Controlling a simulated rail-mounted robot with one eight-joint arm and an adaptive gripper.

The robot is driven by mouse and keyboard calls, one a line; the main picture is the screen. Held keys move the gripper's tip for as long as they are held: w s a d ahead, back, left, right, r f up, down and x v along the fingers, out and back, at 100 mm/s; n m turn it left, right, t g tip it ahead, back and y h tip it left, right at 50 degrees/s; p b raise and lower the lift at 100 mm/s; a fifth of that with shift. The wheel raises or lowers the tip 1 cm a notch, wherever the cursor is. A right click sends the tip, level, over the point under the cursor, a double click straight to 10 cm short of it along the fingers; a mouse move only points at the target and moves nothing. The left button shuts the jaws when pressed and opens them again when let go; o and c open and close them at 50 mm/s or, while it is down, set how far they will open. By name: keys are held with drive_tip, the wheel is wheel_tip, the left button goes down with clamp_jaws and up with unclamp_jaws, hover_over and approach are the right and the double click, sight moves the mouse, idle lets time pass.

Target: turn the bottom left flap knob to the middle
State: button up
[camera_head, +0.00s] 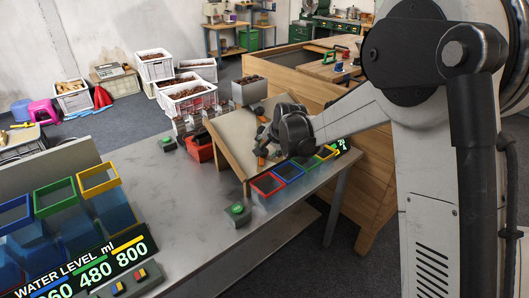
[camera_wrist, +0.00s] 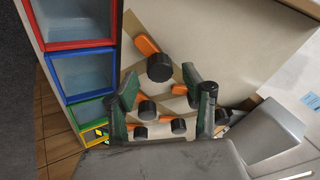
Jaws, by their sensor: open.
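The sloping tan board (camera_head: 236,138) carries several black knobs with orange flaps. In the wrist view the knob nearest the red-rimmed bin, seemingly the bottom left flap knob (camera_wrist: 160,68), is the largest in view. Its orange flap (camera_wrist: 147,45) points up and left in that picture. In the head view my gripper (camera_head: 272,139) is over the board and hides most of the knobs.
Bins with red (camera_head: 267,184), blue (camera_head: 288,172), green and yellow rims line the board's lower edge. More knobs (camera_wrist: 147,110) sit close by. A grey hopper (camera_head: 249,92) stands at the top. A green button (camera_head: 237,210) is on the grey table (camera_head: 180,215).

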drive_tip(key=shift+x, duration=1.35)
drive_tip(key=c, duration=1.1)
drive_tip(key=shift+n, duration=0.3)
drive_tip(key=n+b, duration=0.2)
drive_tip(key=n, duration=0.1)
drive_tip(key=shift+y, duration=0.3)
drive_tip(key=shift+n+y+b, duration=0.3)
drive_tip(key=shift+n+b, duration=0.5)
drive_tip(key=shift+n, duration=1.4)
drive_tip(key=shift+a, duration=0.1)
